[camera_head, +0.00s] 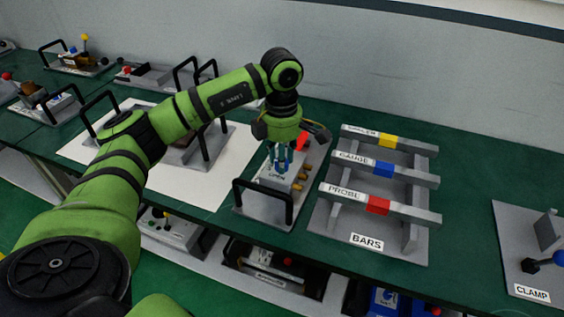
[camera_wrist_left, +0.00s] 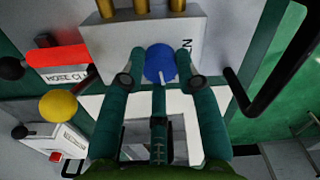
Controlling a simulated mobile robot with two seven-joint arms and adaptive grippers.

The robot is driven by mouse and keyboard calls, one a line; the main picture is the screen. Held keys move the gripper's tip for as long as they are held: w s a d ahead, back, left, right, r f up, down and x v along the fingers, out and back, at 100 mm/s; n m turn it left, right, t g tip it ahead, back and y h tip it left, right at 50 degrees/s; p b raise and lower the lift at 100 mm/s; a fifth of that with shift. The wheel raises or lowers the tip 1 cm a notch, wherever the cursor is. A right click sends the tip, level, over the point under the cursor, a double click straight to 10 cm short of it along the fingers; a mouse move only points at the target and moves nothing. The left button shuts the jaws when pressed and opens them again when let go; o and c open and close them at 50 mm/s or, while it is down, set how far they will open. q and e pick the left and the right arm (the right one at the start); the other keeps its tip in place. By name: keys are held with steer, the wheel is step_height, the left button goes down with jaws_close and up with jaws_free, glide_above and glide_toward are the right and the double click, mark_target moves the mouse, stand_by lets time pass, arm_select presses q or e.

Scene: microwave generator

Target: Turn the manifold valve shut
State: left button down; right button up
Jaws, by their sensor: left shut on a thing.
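The manifold (camera_head: 300,185) is a light grey block with several brass fittings on its right side, standing on a grey base with a black handle (camera_head: 262,188). In the left wrist view its block (camera_wrist_left: 115,42) fills the top middle, and a blue round valve knob (camera_wrist_left: 160,62) with a pale pointer sits on its face. My left gripper (camera_head: 281,160) reaches down over the manifold from above. In the left wrist view its teal fingers are on either side of the blue knob, shut on it. In the head view the gripper hides the knob. My right gripper is not in view.
A rack of bars (camera_head: 366,242) stands close to the right of the manifold. A red hose part (camera_head: 302,141) is just behind it. A clamp unit (camera_head: 531,266) is at the far right. A white sheet (camera_head: 205,190) lies left, and other fixtures with black handles stand farther left.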

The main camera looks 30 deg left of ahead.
arm_select(q)
steer(key=shift+a+m+b, duration=0.15)
steer(key=shift+m+b, duration=0.3)
steer(key=shift+m, duration=0.55)
steer(key=c, duration=0.9)
jaws_free()
step_height(320, 180, up, 12)
steer(key=shift+r, duration=0.1)
